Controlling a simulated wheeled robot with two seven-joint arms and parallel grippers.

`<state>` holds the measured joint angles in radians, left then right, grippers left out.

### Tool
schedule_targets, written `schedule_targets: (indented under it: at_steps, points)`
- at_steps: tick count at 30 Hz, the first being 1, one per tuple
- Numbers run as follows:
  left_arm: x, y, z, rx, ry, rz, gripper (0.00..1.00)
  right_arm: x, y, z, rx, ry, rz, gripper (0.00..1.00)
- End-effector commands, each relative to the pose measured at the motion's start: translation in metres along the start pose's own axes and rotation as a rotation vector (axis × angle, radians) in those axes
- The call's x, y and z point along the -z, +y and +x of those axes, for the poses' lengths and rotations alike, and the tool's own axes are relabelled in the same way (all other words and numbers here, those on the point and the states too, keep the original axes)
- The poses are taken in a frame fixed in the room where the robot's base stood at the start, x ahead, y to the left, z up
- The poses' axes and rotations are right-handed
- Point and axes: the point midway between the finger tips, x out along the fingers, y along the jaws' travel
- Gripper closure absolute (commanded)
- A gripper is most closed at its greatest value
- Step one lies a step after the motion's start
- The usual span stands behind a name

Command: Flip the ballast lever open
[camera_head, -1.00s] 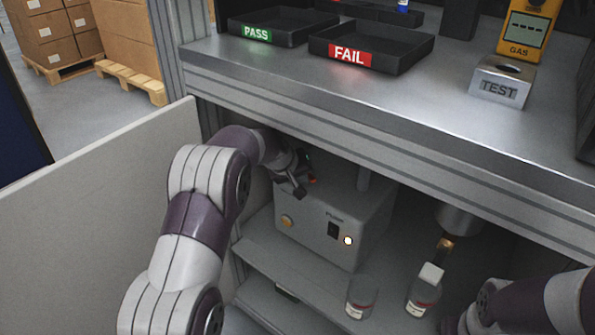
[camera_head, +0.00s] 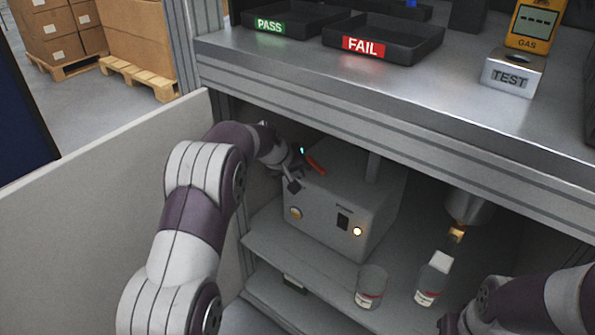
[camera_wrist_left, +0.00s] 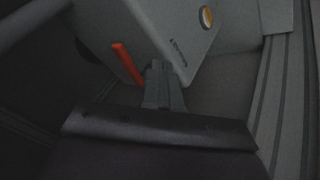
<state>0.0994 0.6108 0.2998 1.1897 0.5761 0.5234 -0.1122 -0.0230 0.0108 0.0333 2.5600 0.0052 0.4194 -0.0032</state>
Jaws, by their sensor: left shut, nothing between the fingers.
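The ballast lever appears as a short orange-red bar (camera_head: 315,163) on the top left of a grey box (camera_head: 335,215) on the shelf under the bench. In the left wrist view the lever (camera_wrist_left: 128,63) stands out beside the fingers, on their left. My left gripper (camera_head: 292,184) is shut and empty at the box's top left edge; its fingers also show in the wrist view (camera_wrist_left: 160,72). I cannot tell whether they touch the lever. My right gripper (camera_head: 452,322) is partly in view at the bottom right, dark and cut off.
The bench edge (camera_head: 400,130) overhangs the box. A post (camera_head: 373,166) rises from the box top. Two labelled bottles, a clear one (camera_head: 370,288) and a white-capped one (camera_head: 432,280), stand in front right on the shelf (camera_head: 310,270). A pale panel (camera_head: 90,220) stands at left.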

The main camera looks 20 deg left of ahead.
Motion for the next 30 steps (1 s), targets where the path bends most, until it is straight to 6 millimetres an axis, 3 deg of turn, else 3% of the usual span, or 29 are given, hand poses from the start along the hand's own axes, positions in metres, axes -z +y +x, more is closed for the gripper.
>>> schedule_targets:
  at_steps: [2, 15, 24, 27, 29, 30]
  points:
    - [0.0, 0.002, -0.003, -0.001, 0.0, 0.001, 1.0, 0.0, 0.0, -0.002, 0.0, 0.0, 0.0, 0.57]
    - [-0.008, 0.014, -0.086, -0.001, 0.001, 0.001, 1.0, 0.003, 0.0, -0.026, 0.0, 0.0, 0.0, 0.57]
    - [-0.011, 0.013, -0.098, 0.005, 0.003, -0.005, 1.0, 0.003, 0.0, -0.027, 0.0, 0.0, 0.0, 0.57]
    - [-0.033, -0.005, -0.091, 0.057, -0.042, 0.006, 1.0, 0.003, 0.0, -0.027, 0.0, 0.0, 0.0, 0.57]
    - [-0.062, -0.023, -0.092, 0.112, -0.097, 0.029, 1.0, 0.003, 0.0, -0.027, 0.0, 0.0, 0.0, 0.57]
    - [-0.087, -0.035, -0.097, 0.151, -0.14, 0.056, 1.0, 0.003, 0.0, -0.027, 0.0, 0.0, 0.0, 0.57]
